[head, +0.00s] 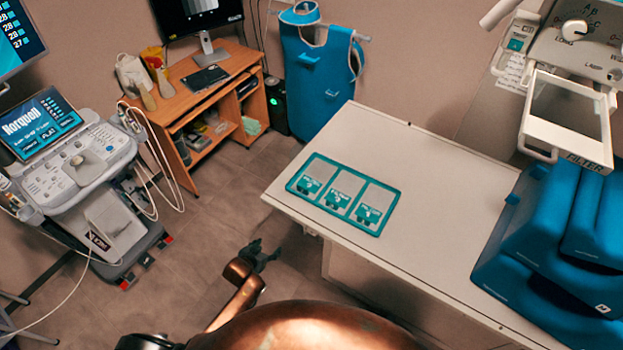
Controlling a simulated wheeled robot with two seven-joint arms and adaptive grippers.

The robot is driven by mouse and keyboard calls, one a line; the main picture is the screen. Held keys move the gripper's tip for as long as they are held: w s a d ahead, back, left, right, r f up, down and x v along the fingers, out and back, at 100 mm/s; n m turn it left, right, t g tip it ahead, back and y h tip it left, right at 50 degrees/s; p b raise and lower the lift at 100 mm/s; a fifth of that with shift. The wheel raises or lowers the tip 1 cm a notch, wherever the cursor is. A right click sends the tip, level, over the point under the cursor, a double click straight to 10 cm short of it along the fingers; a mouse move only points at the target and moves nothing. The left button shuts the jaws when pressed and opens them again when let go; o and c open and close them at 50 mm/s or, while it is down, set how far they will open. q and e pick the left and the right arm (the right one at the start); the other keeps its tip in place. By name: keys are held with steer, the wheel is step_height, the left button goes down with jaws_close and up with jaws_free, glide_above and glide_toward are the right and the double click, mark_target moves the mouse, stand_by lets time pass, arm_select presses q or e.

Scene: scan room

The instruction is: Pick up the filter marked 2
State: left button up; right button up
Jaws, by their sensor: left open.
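A teal tray (332,212) lies flat near the left end of the white table. It holds three grey filter plates side by side: a left one (319,170), a middle one (347,183) and a right one (378,196). Each has a teal label tab at its near end, and the numbers are too small to read surely, so I cannot tell which is marked 2. My left gripper (262,254) is open and empty, apart from the table, left of and nearer than the tray. My right gripper is not in view.
The white table (430,180) is bare between the tray and the blue cushions (560,240) at right. A scanner head with a filter slot (565,110) hangs above its right side. An ultrasound cart (80,170) and wooden desk (205,95) stand at left, with open floor between.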

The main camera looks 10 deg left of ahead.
arm_select(q)
steer(key=w+d+r+t+h+p, duration=0.1)
steer(key=w+d+r, duration=0.2)
steer(key=r, duration=0.7)
steer(key=w+d+r+t+h, duration=0.1)
steer(key=w+d+r+t, duration=0.15)
steer(key=r, duration=0.65)
steer(key=m+h, duration=0.1)
steer(key=m, duration=0.1)
glide_toward(302, 189)
steer(key=x, duration=0.4)
steer(key=shift+f, duration=0.1)
steer(key=shift+t, duration=0.25)
steer(key=x, duration=0.7)
steer(key=shift+f, duration=0.15)
steer(key=shift+w+d+f, duration=0.1)
steer(key=shift+c, duration=0.4)
steer(key=c, duration=1.3)
